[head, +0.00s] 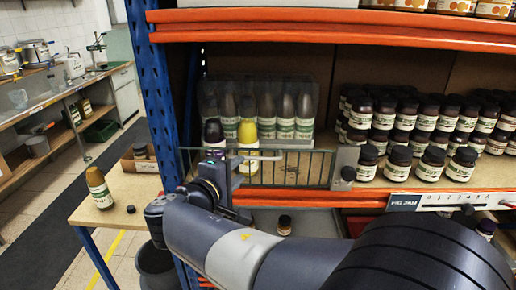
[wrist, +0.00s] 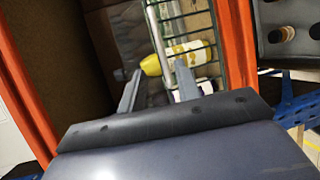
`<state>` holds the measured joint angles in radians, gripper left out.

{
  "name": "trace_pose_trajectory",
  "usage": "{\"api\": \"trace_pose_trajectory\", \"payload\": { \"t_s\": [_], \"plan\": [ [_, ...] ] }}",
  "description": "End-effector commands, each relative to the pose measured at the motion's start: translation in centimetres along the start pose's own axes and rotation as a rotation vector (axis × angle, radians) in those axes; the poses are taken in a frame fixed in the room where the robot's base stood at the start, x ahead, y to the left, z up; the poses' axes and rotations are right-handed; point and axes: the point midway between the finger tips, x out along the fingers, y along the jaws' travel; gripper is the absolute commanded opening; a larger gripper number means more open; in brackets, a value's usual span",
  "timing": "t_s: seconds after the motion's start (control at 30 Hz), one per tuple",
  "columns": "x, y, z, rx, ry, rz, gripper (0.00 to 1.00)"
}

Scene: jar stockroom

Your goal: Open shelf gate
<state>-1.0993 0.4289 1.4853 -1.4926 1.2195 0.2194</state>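The shelf gate (head: 300,168) is a dark wire grid across the front of the left shelf bay, upright in front of the bottles. It also shows in the wrist view (wrist: 198,22), running down from the top with a pale rail along one side. My gripper (head: 236,166) is at the left half of the gate, close in front of it. In the wrist view my gripper (wrist: 160,70) has its two fingers spread apart, with the pale rail running down between them. I cannot tell whether either finger touches the gate.
Behind the gate stand a yellow bottle (head: 247,134), a dark-capped bottle (head: 213,134) and a clear bin (head: 300,92) of bottles. Several dark jars (head: 430,162) stand at right. A blue upright (head: 157,90) borders the bay at left. A side table (head: 115,205) holds a brown bottle (head: 99,188).

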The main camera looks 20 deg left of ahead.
Motion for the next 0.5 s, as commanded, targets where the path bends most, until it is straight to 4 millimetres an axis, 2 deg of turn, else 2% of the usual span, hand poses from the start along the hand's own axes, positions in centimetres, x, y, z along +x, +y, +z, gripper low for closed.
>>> {"api": "trace_pose_trajectory", "payload": {
  "t_s": [0.3, 0.5],
  "plan": [
    [5.9, 0.0, 0.2, -0.002, -0.007, -0.004, 0.32],
    [8.9, 0.0, 0.2, -0.001, -0.004, -0.004, 0.32]
  ]
}}
